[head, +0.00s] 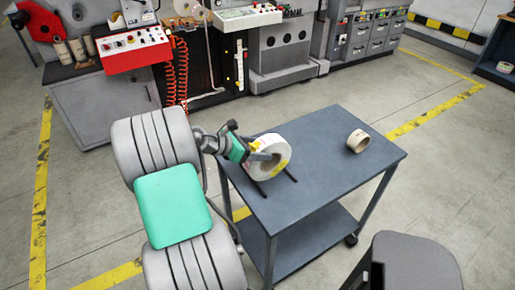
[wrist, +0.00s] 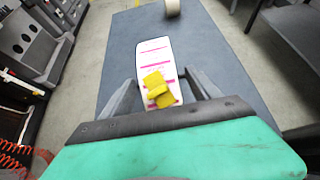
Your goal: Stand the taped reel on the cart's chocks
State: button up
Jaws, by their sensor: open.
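The taped reel (head: 281,167) is a white roll with a yellow tape piece. It stands upright on the cart's grey-blue top (head: 325,180). Two dark chock bars (head: 291,176) show at its foot, and it appears to rest on them, though its underside is mostly hidden. In the wrist view the reel's white rim with pink lines (wrist: 153,53) faces me, with the yellow tape (wrist: 158,90) on it. My gripper (head: 262,156) is at the reel's upper part. Its open fingers (wrist: 158,92) lie on either side of the reel, with a gap showing on the right.
A small cardboard-coloured core (head: 358,141) lies on the cart's far right; it also shows in the wrist view (wrist: 172,7). The label machine (head: 280,50) stands behind the cart. A dark grey chair-like object (head: 415,262) is at the front right. Open floor lies right of the cart.

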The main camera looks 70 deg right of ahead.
jog(key=shift+a+f, duration=0.1)
jog(key=shift+f, duration=0.05)
jog(key=v, duration=0.8)
jog(key=w+a+f+m+t+y, duration=0.2)
jog(key=w+a+f+m+y, duration=0.1)
jog(key=a+f+m, duration=0.5)
jog(key=w+a+f+m+t+y, duration=0.2)
jog(key=a+f+m+y, duration=0.3)
jog(key=a+m, duration=0.45)
jog(key=w+a+r+n+t, duration=0.2)
jog(key=w+a+r, duration=0.1)
jog(key=a, duration=0.6)
jog(key=w+a+r+n+t, duration=0.2)
jog(key=a+r, duration=0.4)
jog(key=a, duration=0.3)
jog(key=w+a+r+n+t, duration=0.3)
jog(key=w+a+r+n, duration=0.1)
jog(key=a, duration=0.6)
jog(key=shift+w+r+y, duration=0.3)
jog(key=shift+w+y, duration=0.1)
jog(key=shift+w, duration=0.25)
